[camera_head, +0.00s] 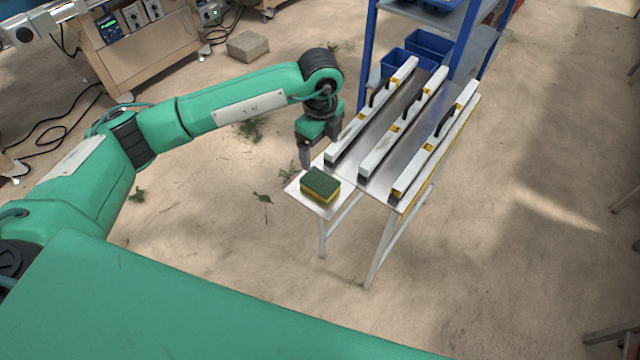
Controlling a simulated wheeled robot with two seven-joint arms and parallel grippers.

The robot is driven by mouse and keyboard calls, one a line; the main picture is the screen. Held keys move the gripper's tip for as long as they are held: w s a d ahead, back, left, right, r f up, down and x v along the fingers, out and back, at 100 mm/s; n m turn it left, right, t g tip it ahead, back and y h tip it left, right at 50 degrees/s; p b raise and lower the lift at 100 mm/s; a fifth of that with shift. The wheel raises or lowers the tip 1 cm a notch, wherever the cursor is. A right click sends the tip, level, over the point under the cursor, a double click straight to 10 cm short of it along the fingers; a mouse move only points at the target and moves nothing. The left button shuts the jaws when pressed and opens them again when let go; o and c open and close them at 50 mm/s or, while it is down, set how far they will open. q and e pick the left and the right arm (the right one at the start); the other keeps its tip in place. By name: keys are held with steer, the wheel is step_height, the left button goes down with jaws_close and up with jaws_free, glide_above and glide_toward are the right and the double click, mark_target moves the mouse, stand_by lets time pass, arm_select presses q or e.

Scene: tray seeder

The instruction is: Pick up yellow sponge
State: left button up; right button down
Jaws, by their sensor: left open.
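The yellow sponge (320,187) has a dark green top and lies flat on the small near-left end of a metal table (297,188). My left gripper (308,160) points down just behind the sponge in the head view. It is open, with nothing seen between its fingers, and it looks apart from the sponge. My right gripper is not in view.
Three long white bars with black handles, the middle one (405,125) among them, lie along the table right of the sponge. A blue shelf with blue bins (428,45) stands behind. A grey block (247,46) lies on the sandy floor. Open floor surrounds the table's front.

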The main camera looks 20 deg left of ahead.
arm_select(q)
glide_above(320, 181)
step_height(320, 181, down, 7)
steer(key=shift+s+f+p, duration=0.1)
steer(key=shift+f+p, duration=0.05)
steer(key=shift+p, duration=0.25)
steer(key=shift+f, duration=0.9)
step_height(320, 181, down, 4)
steer(key=shift+r+p, duration=0.15)
steer(key=shift+p, duration=0.4)
steer(key=shift+f, duration=0.45)
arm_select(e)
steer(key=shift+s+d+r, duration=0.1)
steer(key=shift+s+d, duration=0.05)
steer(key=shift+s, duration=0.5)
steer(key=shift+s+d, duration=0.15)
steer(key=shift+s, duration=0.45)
arm_select(q)
steer(key=shift+c, duration=0.3)
steer(key=c, duration=1)
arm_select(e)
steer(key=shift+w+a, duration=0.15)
